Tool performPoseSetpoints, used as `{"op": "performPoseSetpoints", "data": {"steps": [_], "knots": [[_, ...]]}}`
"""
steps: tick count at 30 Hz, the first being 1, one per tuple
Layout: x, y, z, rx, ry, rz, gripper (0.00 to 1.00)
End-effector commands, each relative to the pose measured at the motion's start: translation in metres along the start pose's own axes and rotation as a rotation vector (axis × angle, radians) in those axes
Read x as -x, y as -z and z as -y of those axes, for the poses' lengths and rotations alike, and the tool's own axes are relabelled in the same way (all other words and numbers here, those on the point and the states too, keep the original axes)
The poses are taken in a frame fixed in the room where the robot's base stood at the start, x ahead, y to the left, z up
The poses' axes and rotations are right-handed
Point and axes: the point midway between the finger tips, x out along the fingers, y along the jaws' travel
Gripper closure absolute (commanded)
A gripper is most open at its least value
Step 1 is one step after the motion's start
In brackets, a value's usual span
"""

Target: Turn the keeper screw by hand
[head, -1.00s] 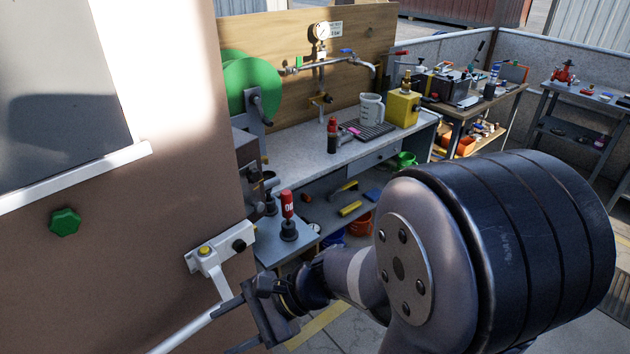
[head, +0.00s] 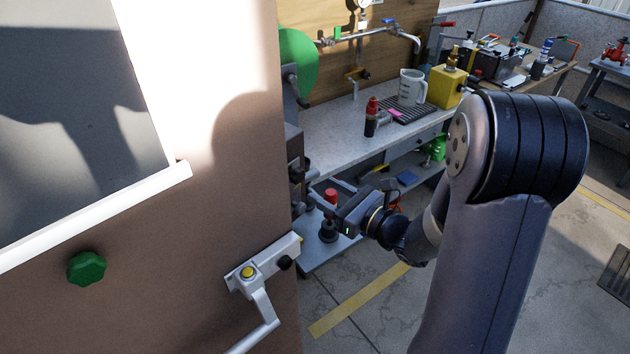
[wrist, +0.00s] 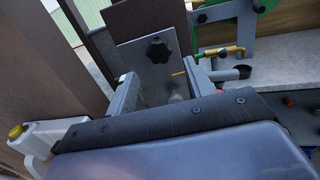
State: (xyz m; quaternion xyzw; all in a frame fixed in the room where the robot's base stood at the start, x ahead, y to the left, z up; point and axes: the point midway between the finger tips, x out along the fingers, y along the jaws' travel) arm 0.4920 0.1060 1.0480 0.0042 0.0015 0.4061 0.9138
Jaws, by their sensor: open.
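A black lobed knob (wrist: 160,50), which looks like the keeper screw, sits on a grey metal plate (wrist: 150,75) in the wrist view. In the head view, dark fittings (head: 296,172) show at the door's edge; I cannot tell which is this knob. My gripper (head: 323,190) points left toward these fittings. In the wrist view my gripper (wrist: 160,72) is open and empty, one finger on each side of the plate's lower part. The knob lies ahead of the fingertips, roughly centred between them, apart from both.
The brown door panel (head: 225,200) fills the left, with a green knob (head: 86,268) and a white lever latch (head: 262,265) with a yellow button. A red-topped bottle (head: 371,118) and a jug (head: 411,88) stand on the workbench (head: 335,135).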

Motion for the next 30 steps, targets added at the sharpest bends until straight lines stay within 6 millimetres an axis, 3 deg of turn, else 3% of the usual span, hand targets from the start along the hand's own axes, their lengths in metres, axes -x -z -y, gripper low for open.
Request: {"op": "performPoseSetpoints", "data": {"steps": [15,30], "knots": [[-0.061,-0.001,-0.001,0.002,-0.004,-0.001,0.50],[-0.062,0.000,-0.001,0.002,-0.002,-0.001,0.50]]}}
